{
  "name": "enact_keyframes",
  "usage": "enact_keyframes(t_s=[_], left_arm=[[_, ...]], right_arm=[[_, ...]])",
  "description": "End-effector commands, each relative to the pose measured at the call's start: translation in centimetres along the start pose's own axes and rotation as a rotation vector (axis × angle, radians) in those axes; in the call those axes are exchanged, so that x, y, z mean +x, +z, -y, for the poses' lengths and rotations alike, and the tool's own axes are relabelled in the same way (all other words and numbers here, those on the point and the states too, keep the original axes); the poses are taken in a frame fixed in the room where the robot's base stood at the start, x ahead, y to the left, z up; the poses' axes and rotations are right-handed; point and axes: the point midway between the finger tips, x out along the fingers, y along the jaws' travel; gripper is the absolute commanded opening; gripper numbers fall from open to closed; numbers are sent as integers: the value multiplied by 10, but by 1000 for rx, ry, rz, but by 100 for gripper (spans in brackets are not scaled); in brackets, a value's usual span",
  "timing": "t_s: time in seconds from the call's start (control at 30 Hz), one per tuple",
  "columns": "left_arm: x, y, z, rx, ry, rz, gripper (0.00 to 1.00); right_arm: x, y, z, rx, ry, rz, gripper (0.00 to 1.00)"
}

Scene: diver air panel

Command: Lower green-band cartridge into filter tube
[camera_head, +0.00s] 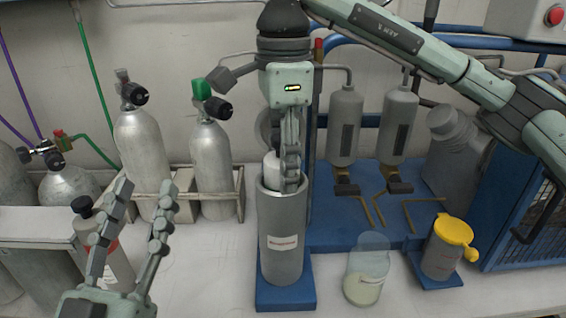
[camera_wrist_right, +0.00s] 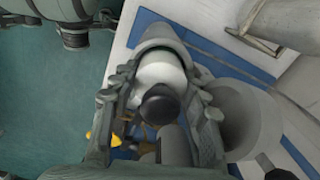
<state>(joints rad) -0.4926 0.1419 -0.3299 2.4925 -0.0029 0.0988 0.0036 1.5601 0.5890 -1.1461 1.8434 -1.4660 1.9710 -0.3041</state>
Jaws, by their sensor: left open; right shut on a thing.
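The grey filter tube (camera_head: 283,240) stands upright on a blue base in the middle of the head view. A white cartridge (camera_head: 271,173) is partly inside its open top, with its upper part showing above the rim. My right gripper (camera_head: 290,180) points down at the tube mouth and is shut on the cartridge. In the right wrist view, the white cartridge (camera_wrist_right: 161,73) with a dark knob lies between the fingers. No green band shows; the lower part is hidden in the tube. My left gripper (camera_head: 138,188) is open and empty at the lower left.
A clear cup (camera_head: 368,270) and a yellow-lidded jar (camera_head: 441,255) stand right of the tube. Silver tanks (camera_head: 144,160) stand in a rack at the left. A dark-topped bottle (camera_head: 112,262) is behind my left gripper. Two grey canisters (camera_head: 345,125) hang behind, above a blue platform.

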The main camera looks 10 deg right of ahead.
Motion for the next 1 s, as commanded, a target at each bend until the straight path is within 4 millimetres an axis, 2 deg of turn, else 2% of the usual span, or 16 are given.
enact_keyframes(t_s=[0.07, 0.1, 0.27, 0.73, 0.87, 1.0], left_arm=[[-1, 2, 0, 0, 0, 1, 41], [-1, 1, 0, 0, 0, 1, 41], [-1, 2, 0, 0, 0, 2, 41], [-1, 2, 0, 0, 0, 2, 41], [-1, 1, 0, 0, 0, 2, 41], [-1, 1, 0, 0, 0, 2, 41]], right_arm=[[6, 0, -1, -1, 8, -4, 0], [6, 0, -1, -1, 8, -4, 49], [7, 0, -1, -2, 10, -5, 69], [2, 0, -1, -1, 6, -3, 70], [-14, 0, 0, 0, 2, -3, 70], [-45, 0, 1, 1, -1, -3, 70]])
